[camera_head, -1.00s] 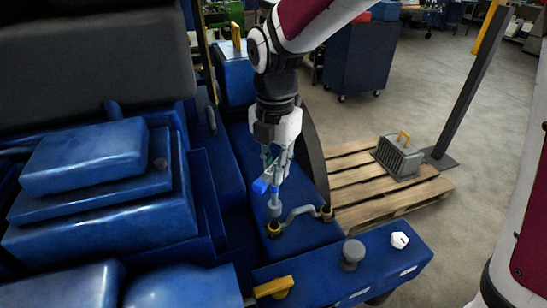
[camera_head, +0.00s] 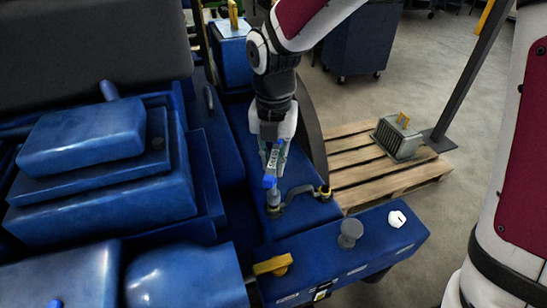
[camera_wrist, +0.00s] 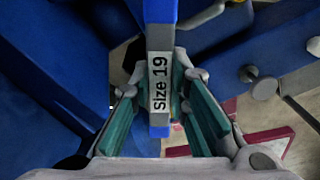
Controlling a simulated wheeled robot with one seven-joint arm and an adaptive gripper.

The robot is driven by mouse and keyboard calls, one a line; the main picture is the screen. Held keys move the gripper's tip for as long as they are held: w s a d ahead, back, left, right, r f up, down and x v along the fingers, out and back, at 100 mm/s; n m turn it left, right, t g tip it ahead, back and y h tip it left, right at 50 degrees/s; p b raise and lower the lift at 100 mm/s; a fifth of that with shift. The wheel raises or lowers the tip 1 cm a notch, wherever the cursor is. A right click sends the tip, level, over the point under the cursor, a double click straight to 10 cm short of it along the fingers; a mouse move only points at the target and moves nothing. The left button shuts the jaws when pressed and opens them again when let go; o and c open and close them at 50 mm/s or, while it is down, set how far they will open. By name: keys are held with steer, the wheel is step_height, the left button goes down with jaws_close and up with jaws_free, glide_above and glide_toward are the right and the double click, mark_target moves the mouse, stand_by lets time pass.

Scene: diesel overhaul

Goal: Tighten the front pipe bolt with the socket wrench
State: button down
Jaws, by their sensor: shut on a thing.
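My gripper (camera_head: 274,150) points down over the blue engine block and is shut on the socket wrench (camera_head: 270,181). In the wrist view the wrench (camera_wrist: 159,45) is a blue and grey bar labelled "Size 19", between the green finger pads (camera_wrist: 160,105). Its lower end stands at the near end of a curved grey pipe (camera_head: 296,191). The near pipe bolt (camera_head: 274,212), with a yellow collar, shows only in part beneath it. I cannot tell how fully the socket sits on it. The far pipe bolt (camera_head: 325,191) also has a yellow collar.
A grey round knob (camera_head: 350,233), a white nut-like piece (camera_head: 397,218) and a yellow handle (camera_head: 272,264) are on the blue engine parts nearby. A wooden pallet (camera_head: 375,185) bears a grey crate-like part (camera_head: 398,140). A dark post (camera_head: 470,80) stands at right.

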steer(key=shift+f, duration=0.95)
steer(key=m, duration=0.7)
steer(key=shift+p, duration=0.3)
steer(key=shift+n, duration=0.4)
steer(key=c, duration=2.2)
jaws_free()
jaws_close()
steer(key=shift+r, duration=0.1)
